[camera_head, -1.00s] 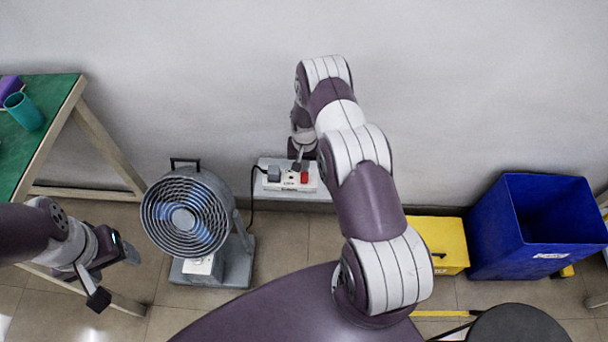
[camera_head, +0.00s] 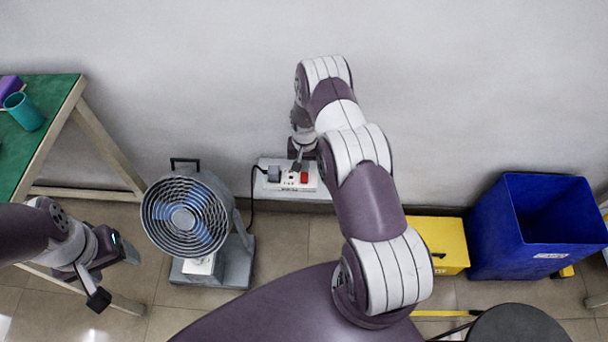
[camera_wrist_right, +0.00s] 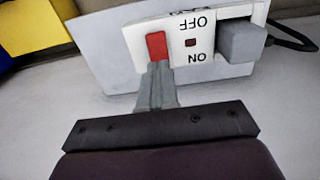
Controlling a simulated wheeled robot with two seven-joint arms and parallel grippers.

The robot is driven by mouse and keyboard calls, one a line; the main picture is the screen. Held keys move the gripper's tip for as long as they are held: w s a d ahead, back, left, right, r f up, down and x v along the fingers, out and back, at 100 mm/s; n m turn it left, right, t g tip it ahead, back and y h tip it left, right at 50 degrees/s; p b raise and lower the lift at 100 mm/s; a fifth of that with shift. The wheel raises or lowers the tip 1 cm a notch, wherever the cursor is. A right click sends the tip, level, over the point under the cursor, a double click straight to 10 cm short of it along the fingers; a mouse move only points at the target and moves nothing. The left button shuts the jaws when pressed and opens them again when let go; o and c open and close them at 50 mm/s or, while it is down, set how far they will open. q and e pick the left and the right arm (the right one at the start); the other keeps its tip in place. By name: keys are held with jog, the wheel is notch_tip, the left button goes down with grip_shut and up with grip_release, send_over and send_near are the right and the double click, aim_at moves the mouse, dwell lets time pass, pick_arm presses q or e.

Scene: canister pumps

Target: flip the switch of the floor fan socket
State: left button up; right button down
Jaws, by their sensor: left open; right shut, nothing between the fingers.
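The floor fan (camera_head: 186,216) stands on the floor left of centre. Its socket (camera_head: 290,177) is a white plate on a grey wall box, with a grey plug (camera_head: 273,174) and a red switch (camera_head: 304,178). In the right wrist view the red switch (camera_wrist_right: 156,46) sits beside the OFF and ON lettering, with the plug (camera_wrist_right: 241,41) to the right. My right gripper (camera_wrist_right: 157,70) is shut and empty, its tips at the lower, ON-side end of the switch, seemingly touching it. My left gripper (camera_head: 116,277) is open and empty, left of the fan.
A green table (camera_head: 48,118) with a teal cup (camera_head: 24,111) stands at the left. A yellow box (camera_head: 438,243) and a blue bin (camera_head: 490,235) stand right of my right arm. A black cord runs down from the plug.

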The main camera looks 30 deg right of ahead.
jog(key=shift+f+b, duration=0.85)
jog(key=shift+f, duration=0.1)
dwell(0.4)
notch_tip(320, 180, up, 7)
jog(key=p, duration=0.5)
jog(key=shift+r, duration=0.1)
dwell(0.4)
